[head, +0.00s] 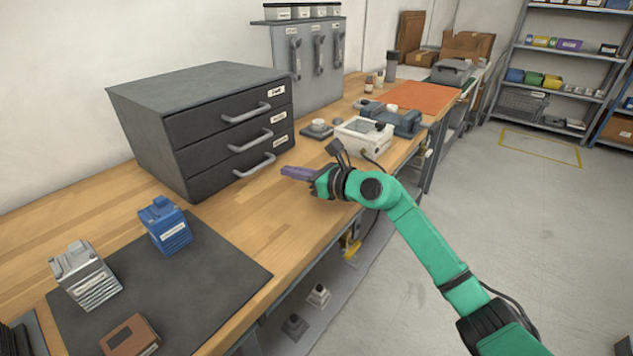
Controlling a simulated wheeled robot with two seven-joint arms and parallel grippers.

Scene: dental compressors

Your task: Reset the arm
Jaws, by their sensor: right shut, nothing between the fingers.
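My right arm (425,240) is green and comes in from the lower right, reaching over the front edge of the workbench. Its gripper (297,173) has purple fingers that point left, toward the dark drawer cabinet. The fingers are shut with nothing seen between them. The gripper appears above the bench top, in front of the drawers and apart from them. My left gripper is not in view.
A dark three-drawer cabinet (215,110) stands on the wooden bench, its drawers shut. A blue device (165,226) and a grey-white one (84,275) stand on a dark mat (215,280). A white box device (362,137) stands beyond my gripper. Floor at right is clear.

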